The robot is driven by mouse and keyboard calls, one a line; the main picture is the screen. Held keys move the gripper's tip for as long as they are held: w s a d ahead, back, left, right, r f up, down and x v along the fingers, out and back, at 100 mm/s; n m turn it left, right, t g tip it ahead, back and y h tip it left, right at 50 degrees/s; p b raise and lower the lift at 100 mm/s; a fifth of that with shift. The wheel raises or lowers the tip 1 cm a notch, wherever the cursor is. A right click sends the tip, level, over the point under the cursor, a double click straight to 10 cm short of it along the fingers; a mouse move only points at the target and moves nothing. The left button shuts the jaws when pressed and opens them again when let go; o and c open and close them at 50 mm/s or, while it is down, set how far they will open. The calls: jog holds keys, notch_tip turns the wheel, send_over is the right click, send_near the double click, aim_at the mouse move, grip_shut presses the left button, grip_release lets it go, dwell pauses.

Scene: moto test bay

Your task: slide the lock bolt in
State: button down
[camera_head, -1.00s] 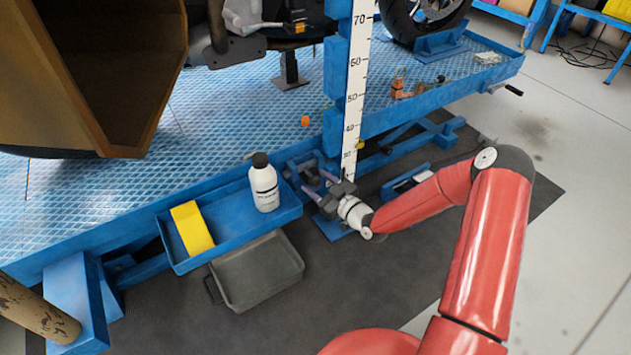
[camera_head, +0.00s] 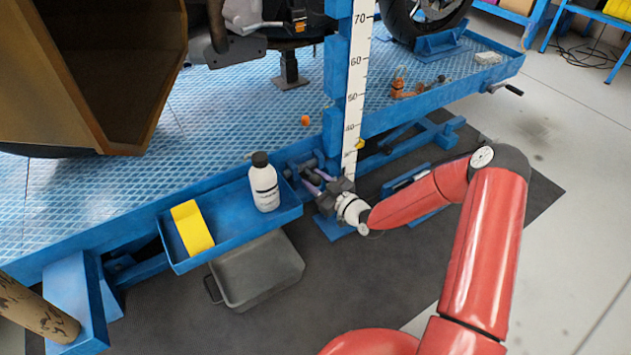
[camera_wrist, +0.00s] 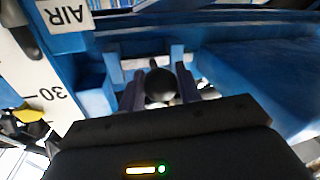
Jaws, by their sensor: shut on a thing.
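My gripper (camera_head: 322,183) is at the side of the blue lift, low down beside the foot of the white height scale. In the wrist view my gripper (camera_wrist: 160,90) has its two dark fingers on either side of a dark round knob, the end of the lock bolt (camera_wrist: 159,84), and is shut on it. Behind the knob are blue bracket plates (camera_wrist: 145,62) of the lift. In the head view the bolt is mostly hidden by my gripper and too small to make out. How deep the bolt sits cannot be told.
The height scale (camera_head: 356,90) rises right behind my gripper. A blue side tray (camera_head: 228,225) with a white bottle (camera_head: 264,184) and a yellow block (camera_head: 192,228) is to the left. A grey pan (camera_head: 257,270) lies on the floor below it.

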jog(key=w+d+b, duration=0.1)
jog(key=d, duration=0.1)
jog(key=w+d+b, duration=0.1)
jog(key=w+d, duration=0.1)
jog(key=shift+d, duration=0.25)
jog(key=c, duration=1.1)
grip_release()
jog(key=shift+w+d, duration=0.1)
jog(key=shift+o, duration=0.3)
send_near(320, 164)
jog(key=v, duration=0.3)
